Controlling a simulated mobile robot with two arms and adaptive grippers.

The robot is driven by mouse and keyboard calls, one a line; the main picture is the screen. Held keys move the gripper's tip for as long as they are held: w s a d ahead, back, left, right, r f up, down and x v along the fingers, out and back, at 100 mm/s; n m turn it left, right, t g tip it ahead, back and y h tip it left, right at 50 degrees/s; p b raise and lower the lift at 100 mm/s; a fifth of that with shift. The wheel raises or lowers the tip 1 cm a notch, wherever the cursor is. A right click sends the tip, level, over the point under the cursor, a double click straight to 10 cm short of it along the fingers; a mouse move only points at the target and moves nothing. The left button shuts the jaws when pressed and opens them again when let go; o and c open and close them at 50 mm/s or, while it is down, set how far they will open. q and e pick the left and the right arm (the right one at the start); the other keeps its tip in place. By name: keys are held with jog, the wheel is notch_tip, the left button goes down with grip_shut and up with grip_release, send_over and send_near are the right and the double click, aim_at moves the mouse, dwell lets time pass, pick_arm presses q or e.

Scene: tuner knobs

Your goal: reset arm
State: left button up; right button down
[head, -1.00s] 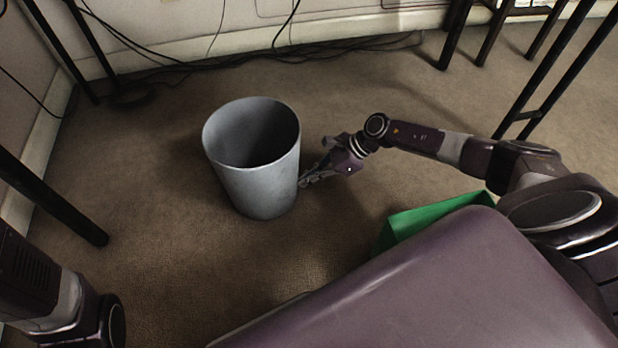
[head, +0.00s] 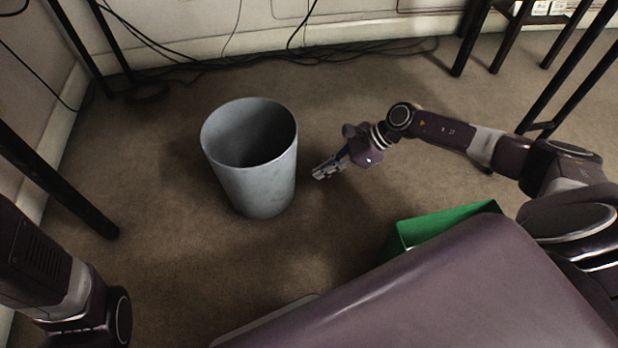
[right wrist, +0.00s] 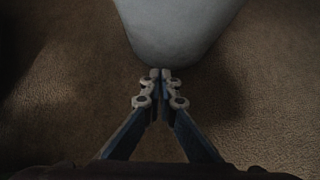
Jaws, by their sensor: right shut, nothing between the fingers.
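My right gripper (head: 322,173) is shut and empty, just right of a grey bin in the head view. A gap of carpet shows between its fingertips and the bin. In the right wrist view the shut fingers (right wrist: 161,76) point toward the bin's lower wall. My right arm reaches in from the right, bent at the elbow. My left arm shows at the lower left of the head view, but its gripper is out of view.
The grey bin (head: 247,188) stands upright on the carpet and looks empty. A green container (head: 440,228) is partly hidden behind my body. Dark furniture legs stand left (head: 55,185) and at the upper right (head: 480,40). Cables (head: 330,52) lie along the wall.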

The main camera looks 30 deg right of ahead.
jog(key=v, duration=0.5)
